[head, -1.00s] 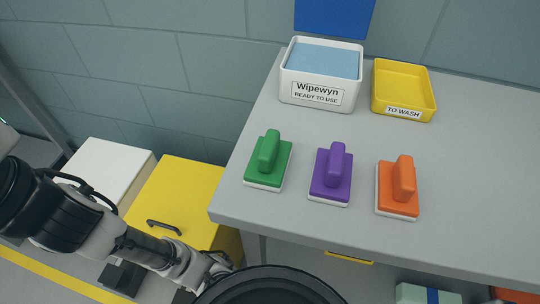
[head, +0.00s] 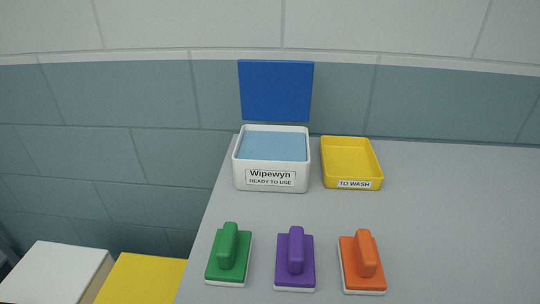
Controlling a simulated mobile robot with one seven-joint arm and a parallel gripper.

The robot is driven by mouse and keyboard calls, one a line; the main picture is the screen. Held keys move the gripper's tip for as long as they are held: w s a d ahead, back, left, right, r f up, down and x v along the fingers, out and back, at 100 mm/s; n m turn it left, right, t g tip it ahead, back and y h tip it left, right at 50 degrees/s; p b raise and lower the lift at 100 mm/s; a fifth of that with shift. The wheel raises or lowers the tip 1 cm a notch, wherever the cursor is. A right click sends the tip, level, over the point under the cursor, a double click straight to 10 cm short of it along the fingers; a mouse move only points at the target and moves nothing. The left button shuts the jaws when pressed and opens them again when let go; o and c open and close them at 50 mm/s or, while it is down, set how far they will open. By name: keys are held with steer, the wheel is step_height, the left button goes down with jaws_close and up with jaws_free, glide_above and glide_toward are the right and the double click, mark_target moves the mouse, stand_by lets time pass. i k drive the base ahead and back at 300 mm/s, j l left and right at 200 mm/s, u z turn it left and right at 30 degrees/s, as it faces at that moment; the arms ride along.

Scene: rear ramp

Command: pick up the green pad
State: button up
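The green pad (head: 229,256) lies flat on the grey table near its left edge, at the bottom of the head view. It has a green upright grip on a green block with a white underside. It is the leftmost of three pads in a row. Nothing touches it. My gripper is not in the head view.
A purple pad (head: 295,262) and an orange pad (head: 361,264) lie to the right. Behind them stand a white Wipewyn box (head: 270,178) with its blue lid raised and a yellow TO WASH tray (head: 354,183). The table's right side (head: 460,220) is clear.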

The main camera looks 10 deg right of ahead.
mark_target(228, 264)
steer(key=k+j, duration=0.75)
steer(key=i, duration=0.45)
